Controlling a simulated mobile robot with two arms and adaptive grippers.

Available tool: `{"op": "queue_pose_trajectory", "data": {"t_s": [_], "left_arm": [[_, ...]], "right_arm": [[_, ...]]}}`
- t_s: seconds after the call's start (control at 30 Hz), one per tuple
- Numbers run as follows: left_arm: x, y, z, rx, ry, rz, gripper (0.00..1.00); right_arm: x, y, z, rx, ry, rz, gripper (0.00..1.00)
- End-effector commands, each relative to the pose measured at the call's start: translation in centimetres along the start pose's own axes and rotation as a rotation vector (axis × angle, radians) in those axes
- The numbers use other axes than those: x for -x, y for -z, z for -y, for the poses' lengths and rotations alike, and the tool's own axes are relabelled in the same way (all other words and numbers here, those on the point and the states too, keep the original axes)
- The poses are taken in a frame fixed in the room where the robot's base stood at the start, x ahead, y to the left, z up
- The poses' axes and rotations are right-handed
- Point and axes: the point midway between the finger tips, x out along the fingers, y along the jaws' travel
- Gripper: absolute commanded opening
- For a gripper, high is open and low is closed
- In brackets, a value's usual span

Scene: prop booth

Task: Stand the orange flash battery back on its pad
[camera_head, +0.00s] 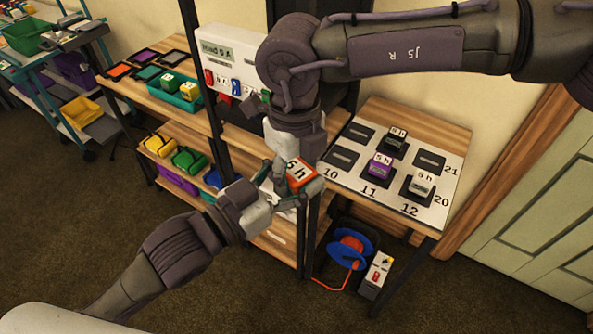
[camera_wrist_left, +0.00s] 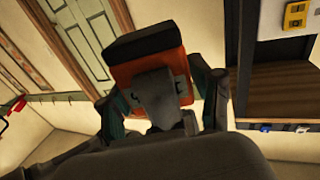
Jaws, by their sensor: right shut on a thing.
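The orange flash battery (camera_head: 302,174) has a "5 h" label and is held up in the air left of the pad table. My right gripper (camera_head: 292,158) reaches down from above and is shut on it. My left gripper (camera_head: 272,190) comes in from the lower left, its teal fingers spread around the battery. In the left wrist view the orange battery (camera_wrist_left: 182,72), with a black end, lies between these fingers; a grey part covers its middle. The white pad board (camera_head: 391,190) has empty dark pads at back left (camera_head: 358,132), front left (camera_head: 343,158) and right (camera_head: 430,160).
Black (camera_head: 396,142), purple (camera_head: 380,167) and grey-white (camera_head: 420,187) batteries stand on other pads. A shelf post (camera_head: 213,90) and a white panel (camera_head: 228,50) are close on the left. A blue cable reel (camera_head: 345,262) is under the table.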

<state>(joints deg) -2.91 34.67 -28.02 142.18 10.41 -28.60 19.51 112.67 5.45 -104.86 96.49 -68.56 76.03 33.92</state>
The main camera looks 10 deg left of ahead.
Motion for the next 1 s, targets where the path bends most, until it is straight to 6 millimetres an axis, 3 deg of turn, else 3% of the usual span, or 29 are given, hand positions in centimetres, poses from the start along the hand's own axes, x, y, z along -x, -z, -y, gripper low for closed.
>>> {"op": "queue_pose_trajectory", "data": {"t_s": [0.1, 0.4, 0.53, 0.67, 0.83, 1.0], "left_arm": [[0.0, 0.0, 0.0, 0.0, 0.0, 0.001, 0.85], [0.0, -0.2, 0.0, 0.0, 0.001, 0.006, 0.85], [-0.3, -2.2, 0.4, -0.009, 0.011, 0.049, 0.85], [-0.9, -6.8, 1.4, -0.027, 0.036, 0.145, 0.85], [-1.7, -14.7, 6.0, -0.006, 0.147, 0.265, 0.85], [-0.7, -23.3, 9.6, 0.019, 0.243, 0.4, 0.85]], "right_arm": [[0.1, 0.0, 0.1, -0.001, 0.001, 0.001, 0.0], [0.1, 0.0, 0.2, -0.003, 0.003, 0.001, 0.0], [0.0, 0.0, 0.2, -0.003, 0.003, 0.001, 0.0], [0.0, 0.0, 0.2, -0.003, 0.003, 0.001, 0.0], [0.1, 0.0, 0.2, -0.003, 0.003, 0.001, 0.0], [0.1, 0.0, 0.2, -0.003, 0.003, 0.001, 0.0]]}}
